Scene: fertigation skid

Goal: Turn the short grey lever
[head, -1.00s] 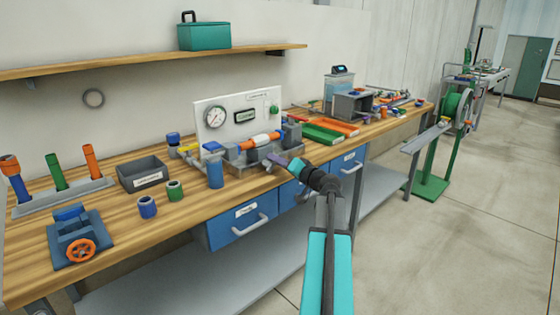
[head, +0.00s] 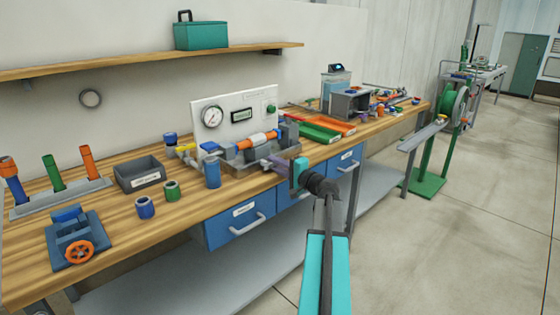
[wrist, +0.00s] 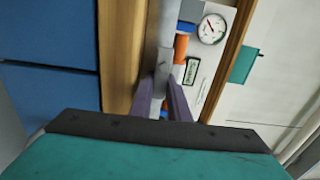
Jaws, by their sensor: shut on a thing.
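The short grey lever (wrist: 162,65) shows only in part between my finger tips, at the front of the fitting rig (head: 236,160) on the bench; the fingers hide most of it. My gripper (head: 272,164) has purple fingers and a teal body. It reaches in from the bench's front side, with its fingers at the rig's front. In the wrist view my gripper (wrist: 162,85) is shut on the lever, one finger on each side. The lever's angle cannot be made out.
A gauge panel (head: 240,100) stands behind the rig. A blue cylinder (head: 212,172) stands close to the left of my fingers. Green and orange trays (head: 318,132) lie to the right. Blue drawers (head: 238,220) sit under the bench edge.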

